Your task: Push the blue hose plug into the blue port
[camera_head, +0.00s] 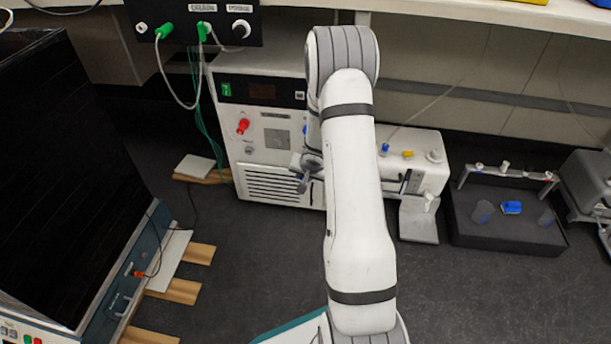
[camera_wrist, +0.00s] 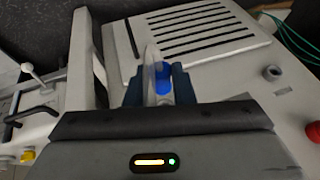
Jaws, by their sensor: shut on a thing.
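The blue hose plug (camera_wrist: 162,78) sits between the fingers of my gripper (camera_wrist: 160,85) in the wrist view, with a pale translucent piece beside it. The gripper is shut on it, close to the front of the white box unit (camera_head: 265,173). In the head view my gripper (camera_head: 303,185) shows only partly at the box's right front, beside my arm. A small blue spot (camera_head: 305,129) shows on the box at the arm's edge, perhaps the blue port; most of that area is hidden. I cannot tell whether the plug touches a port.
The box front carries a red fitting (camera_head: 243,126), a grey fitting (camera_head: 249,149) and a slotted vent (camera_head: 272,186). A white device (camera_head: 425,172) with blue and yellow caps stands to its right. A black tray (camera_head: 505,230) lies farther right. The floor in front is partly clear.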

